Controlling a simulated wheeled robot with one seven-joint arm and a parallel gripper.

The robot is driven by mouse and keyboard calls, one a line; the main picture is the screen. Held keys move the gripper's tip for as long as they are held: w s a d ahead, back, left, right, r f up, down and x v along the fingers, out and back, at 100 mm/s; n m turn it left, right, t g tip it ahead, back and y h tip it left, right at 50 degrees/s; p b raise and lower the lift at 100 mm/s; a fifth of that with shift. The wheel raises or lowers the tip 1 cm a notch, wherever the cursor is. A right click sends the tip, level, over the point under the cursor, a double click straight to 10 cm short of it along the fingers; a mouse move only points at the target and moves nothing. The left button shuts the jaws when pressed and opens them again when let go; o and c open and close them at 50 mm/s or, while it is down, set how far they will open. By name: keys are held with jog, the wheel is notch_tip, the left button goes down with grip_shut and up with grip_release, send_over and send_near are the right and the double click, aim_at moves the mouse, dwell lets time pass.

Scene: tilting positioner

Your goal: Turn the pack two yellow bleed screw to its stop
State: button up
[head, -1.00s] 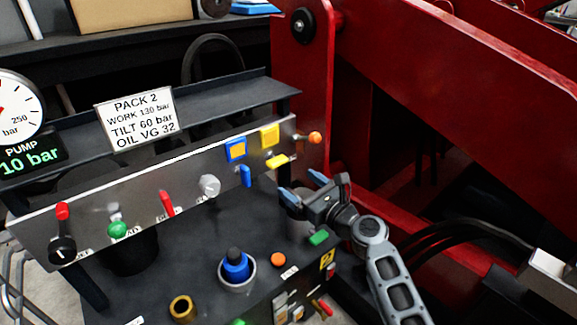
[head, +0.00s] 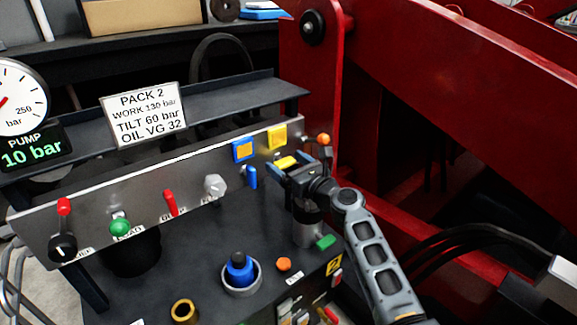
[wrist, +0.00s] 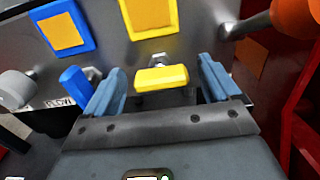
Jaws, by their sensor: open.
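The yellow bleed screw (wrist: 162,78) has a flat bar handle and sits on the metal panel, below a yellow square plate (wrist: 150,14). In the head view the yellow screw (head: 286,162) is partly hidden by my gripper (head: 285,174). In the wrist view my gripper (wrist: 160,90) is open, with one blue finger on each side of the yellow handle. The handle lies roughly level between the fingers, with a gap on each side. A blue screw (wrist: 76,84) stands upright just left of the left finger. The PACK 2 sign (head: 143,115) stands above the panel.
An orange knob (head: 323,139) sticks out right of the yellow screw. A grey knob (head: 215,186), red levers and a green knob (head: 120,228) line the panel to the left. The red machine frame (head: 310,90) stands close on the right. The pump display (head: 33,152) reads 10 bar.

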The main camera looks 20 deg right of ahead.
jog(key=shift+c, duration=0.3)
jog(key=c, duration=0.9)
jog(key=shift+f+n, duration=0.1)
jog(key=shift+n, duration=0.2)
jog(key=n+b, duration=0.1)
jog(key=n, duration=0.1)
jog(key=shift+s+a+n+b, duration=0.1)
jog(key=shift+a+n+b, duration=0.05)
jog(key=shift+n+b, duration=0.2)
jog(key=n+b, duration=0.2)
jog(key=n, duration=0.3)
jog(key=shift+f+n+b, duration=0.15)
jog(key=shift+n+b, duration=0.1)
jog(key=shift+b, duration=0.05)
jog(key=n+b, duration=0.2)
jog(key=n, duration=0.2)
jog(key=shift+a+f+n+b, duration=0.1)
jog(key=shift+f+n+b, duration=0.05)
jog(key=shift+n+b, duration=1.6)
jog(key=shift+n, duration=0.75)
jog(key=shift+a, duration=0.1)
